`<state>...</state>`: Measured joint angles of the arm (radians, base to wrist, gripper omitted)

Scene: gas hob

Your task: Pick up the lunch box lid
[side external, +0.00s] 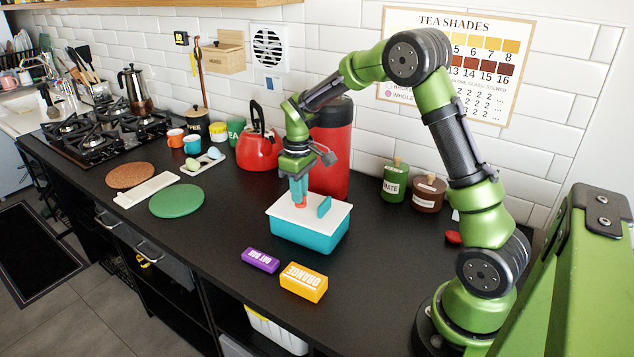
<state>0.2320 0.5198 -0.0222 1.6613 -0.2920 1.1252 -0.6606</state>
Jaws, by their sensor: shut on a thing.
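The lunch box (310,233) is a teal box standing on the black counter, below the middle of the view. Its white lid (287,213) lies on top, and I see no clear gap between lid and box. A small teal upright piece (324,207) stands on the right part of the lid. My gripper (300,204) points down over the middle of the lid, with its fingertips at the lid's top. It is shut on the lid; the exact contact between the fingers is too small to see.
A tall red canister (331,150) stands close behind the box, with a red kettle (258,150) to its left. A purple box (260,260) and an orange box (303,282) lie in front. A green round mat (177,201) lies left.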

